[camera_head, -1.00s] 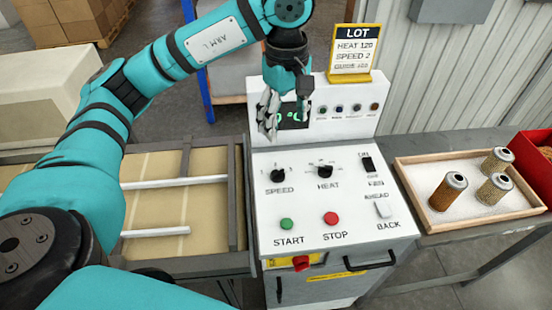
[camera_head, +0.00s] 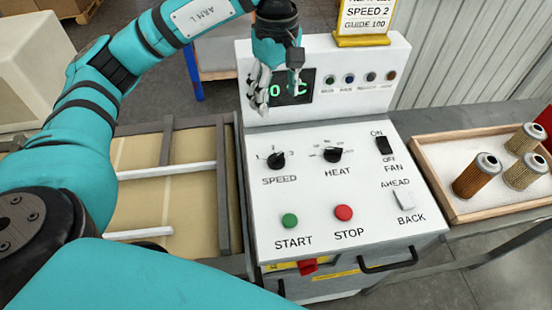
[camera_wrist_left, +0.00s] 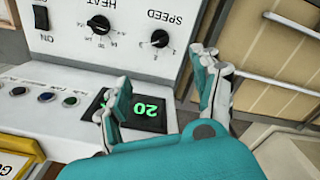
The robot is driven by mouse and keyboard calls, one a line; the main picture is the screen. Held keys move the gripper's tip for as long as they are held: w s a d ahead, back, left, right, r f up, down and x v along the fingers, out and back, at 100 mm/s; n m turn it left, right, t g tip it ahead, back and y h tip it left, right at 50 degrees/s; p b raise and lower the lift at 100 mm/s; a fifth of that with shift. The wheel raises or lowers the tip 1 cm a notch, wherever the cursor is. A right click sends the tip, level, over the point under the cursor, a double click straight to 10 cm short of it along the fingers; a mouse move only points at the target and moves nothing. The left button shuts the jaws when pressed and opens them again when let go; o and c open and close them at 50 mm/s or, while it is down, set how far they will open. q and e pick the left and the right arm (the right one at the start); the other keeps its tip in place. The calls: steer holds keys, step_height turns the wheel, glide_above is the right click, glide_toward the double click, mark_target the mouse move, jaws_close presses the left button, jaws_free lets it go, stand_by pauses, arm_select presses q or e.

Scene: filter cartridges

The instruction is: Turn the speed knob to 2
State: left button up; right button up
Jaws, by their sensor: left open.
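The black speed knob (camera_head: 276,160) is at the upper left of the white control panel (camera_head: 375,222), above the SPEED label. Its pointer setting is too small to read. It also shows in the left wrist view (camera_wrist_left: 160,38), upside down, beyond the fingertips. My left gripper (camera_head: 261,98) is open and empty. It hangs in front of the green display (camera_head: 296,88), above and behind the speed knob, not touching it. In the left wrist view, the two fingers of my left gripper (camera_wrist_left: 164,88) are spread apart. My right gripper is out of view.
The heat knob (camera_head: 333,154) sits right of the speed knob. Start (camera_head: 290,221) and stop (camera_head: 343,212) buttons are below. A fan switch (camera_head: 383,145) is at right. A lot card (camera_head: 365,18) reads SPEED 2. A tray (camera_head: 470,211) holds several cartridges.

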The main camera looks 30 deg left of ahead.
mark_target(276, 156)
arm_select(q)
step_height(276, 156, down, 17)
steer(key=p, duration=0.3)
steer(key=shift+r, duration=0.1)
steer(key=shift+f, duration=0.7)
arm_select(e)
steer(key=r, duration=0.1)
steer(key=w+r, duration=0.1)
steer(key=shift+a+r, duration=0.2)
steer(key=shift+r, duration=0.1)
